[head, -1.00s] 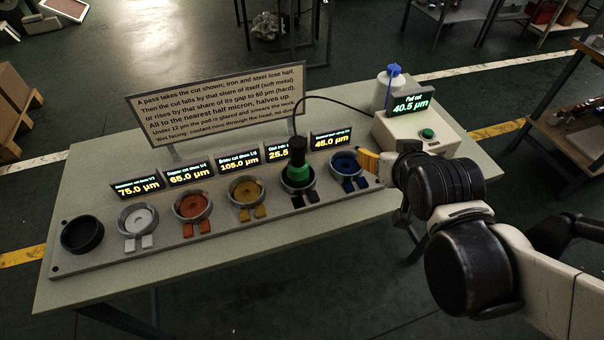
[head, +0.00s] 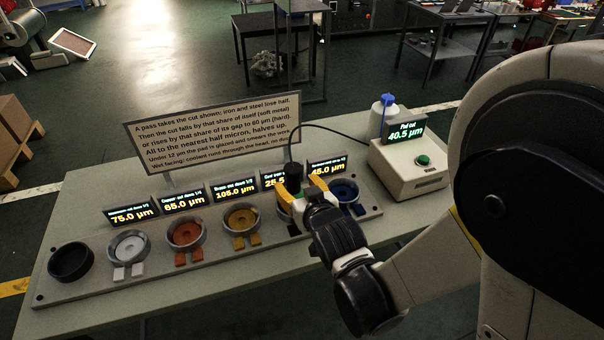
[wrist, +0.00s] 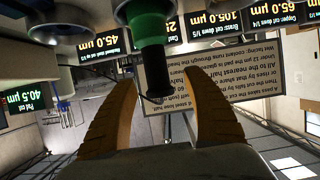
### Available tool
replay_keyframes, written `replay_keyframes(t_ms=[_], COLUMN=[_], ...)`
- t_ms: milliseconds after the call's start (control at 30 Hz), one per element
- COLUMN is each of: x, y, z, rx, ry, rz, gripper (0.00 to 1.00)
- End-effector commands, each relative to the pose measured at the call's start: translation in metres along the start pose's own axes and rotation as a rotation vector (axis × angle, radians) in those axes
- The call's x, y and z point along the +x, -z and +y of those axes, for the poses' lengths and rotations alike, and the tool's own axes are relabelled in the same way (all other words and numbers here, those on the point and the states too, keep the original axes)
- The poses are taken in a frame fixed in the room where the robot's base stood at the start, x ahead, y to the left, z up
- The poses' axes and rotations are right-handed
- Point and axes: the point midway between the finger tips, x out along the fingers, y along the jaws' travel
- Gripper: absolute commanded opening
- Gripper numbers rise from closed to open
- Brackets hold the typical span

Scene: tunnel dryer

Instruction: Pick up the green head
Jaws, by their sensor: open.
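The green head stands in the dark-holed cup of the rack; its black top (head: 292,176) and cable show in the head view, while its green body is mostly hidden behind my gripper. In the wrist view, which is upside down, the green body (wrist: 142,27) is at upper middle, just beyond the fingertips. My gripper (head: 303,190) is open with its yellow fingers at the head. In the wrist view my gripper (wrist: 158,88) has one finger on each side of the black top, with gaps visible; I see no closed grip.
The rack (head: 95,277) holds several cups with coloured discs and lit displays (head: 133,215) behind. An instruction sign (head: 215,140) stands behind them. A white box with a green button (head: 410,168) and a blue-capped bottle (head: 384,112) stand right. The cable loops to the box.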

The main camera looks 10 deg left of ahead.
Motion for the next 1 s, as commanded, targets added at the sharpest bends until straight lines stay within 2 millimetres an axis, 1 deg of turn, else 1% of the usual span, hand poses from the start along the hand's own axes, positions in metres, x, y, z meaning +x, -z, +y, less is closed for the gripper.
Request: replay_keyframes(t_ms=[200,300,400,567,600,667,700,767,800,1000], x=[0.035,0.045,0.049,0.048,0.048,0.048,0.048,0.048,0.048,0.048], y=[-0.002,0.000,0.001,0.002,0.002,0.002,0.002,0.001,0.001,0.002], z=[0.005,0.005,0.005,0.005,0.005,0.005,0.005,0.005,0.005,0.005], rx=[0.000,0.000,0.000,0.000,0.000,0.000,0.000,0.000,0.000,0.000], ry=[-0.002,-0.001,-0.001,-0.001,-0.001,-0.001,-0.001,-0.001,-0.001,-0.001], rz=[0.000,0.000,0.000,0.000,0.000,0.000,0.000,0.000,0.000,0.001], gripper=[0.59,0.59,0.59,0.59,0.54,0.36,0.24,0.05,0.00,0.00])
